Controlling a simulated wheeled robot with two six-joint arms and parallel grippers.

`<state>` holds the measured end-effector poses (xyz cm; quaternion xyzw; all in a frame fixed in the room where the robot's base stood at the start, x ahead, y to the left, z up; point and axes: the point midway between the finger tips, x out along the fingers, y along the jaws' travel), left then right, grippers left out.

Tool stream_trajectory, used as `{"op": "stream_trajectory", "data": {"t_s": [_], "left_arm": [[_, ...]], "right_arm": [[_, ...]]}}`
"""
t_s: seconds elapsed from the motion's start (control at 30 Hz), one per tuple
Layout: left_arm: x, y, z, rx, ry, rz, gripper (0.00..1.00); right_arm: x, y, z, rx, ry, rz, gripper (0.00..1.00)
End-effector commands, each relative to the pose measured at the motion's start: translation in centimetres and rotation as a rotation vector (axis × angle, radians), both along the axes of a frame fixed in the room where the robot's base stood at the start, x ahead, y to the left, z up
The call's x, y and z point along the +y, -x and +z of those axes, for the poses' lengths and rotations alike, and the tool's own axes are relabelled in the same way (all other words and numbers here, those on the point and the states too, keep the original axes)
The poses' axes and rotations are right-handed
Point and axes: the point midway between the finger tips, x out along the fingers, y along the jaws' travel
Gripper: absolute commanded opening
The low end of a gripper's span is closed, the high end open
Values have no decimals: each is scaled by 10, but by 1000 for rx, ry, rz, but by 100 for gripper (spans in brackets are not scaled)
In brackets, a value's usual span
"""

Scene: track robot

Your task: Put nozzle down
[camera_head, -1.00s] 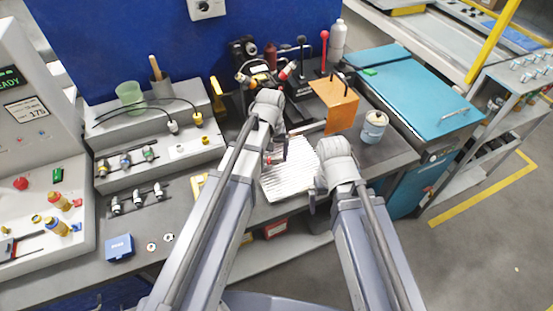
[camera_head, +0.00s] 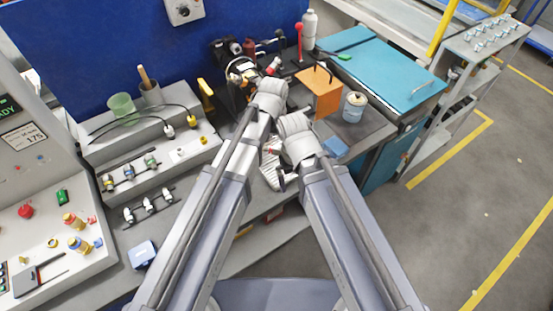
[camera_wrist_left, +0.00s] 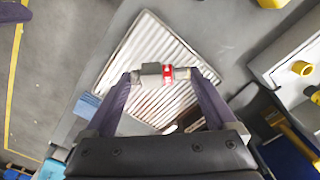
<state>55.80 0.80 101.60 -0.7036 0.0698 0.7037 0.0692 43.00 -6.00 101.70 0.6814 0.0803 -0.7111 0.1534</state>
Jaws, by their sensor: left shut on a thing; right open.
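In the left wrist view my left gripper (camera_wrist_left: 165,76) is shut on a nozzle (camera_wrist_left: 151,73), a short metal fitting with a red and white band. The nozzle lies crosswise between the fingertips, over a ribbed metal tray (camera_wrist_left: 145,35). I cannot tell whether it touches the tray. In the head view my arms hide the nozzle, the left gripper and most of the tray (camera_head: 268,174). My right gripper (camera_head: 283,183) is open beside the tray's near right part, mostly covered by its own wrist.
Fittings sit on a stepped rack (camera_head: 130,174) at left, with a blue box (camera_head: 143,254) below. Teal lids (camera_head: 395,85) lie farther right.

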Motion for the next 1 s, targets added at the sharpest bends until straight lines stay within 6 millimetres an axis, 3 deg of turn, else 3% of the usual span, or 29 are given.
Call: {"op": "stream_trajectory", "data": {"t_s": [0.03, 0.3, 0.57, 0.9, 1.0], "left_arm": [[0, 0, -13, 0, 0, 1, 21], [0, 0, -51, 0, 0, 1, 21], [0, 0, -54, 0, 0, 1, 21], [0, 0, -90, 0, 0, 1, 21], [0, 0, -90, 0, 0, 1, 21]], "right_arm": [[0, 0, -13, 0, 0, 0, 100], [0, 0, -51, 0, 0, -2, 100], [0, 0, -54, 0, 0, -2, 100], [0, 0, -90, 0, 0, -2, 100], [0, 0, -90, 0, 0, -2, 100]]}}
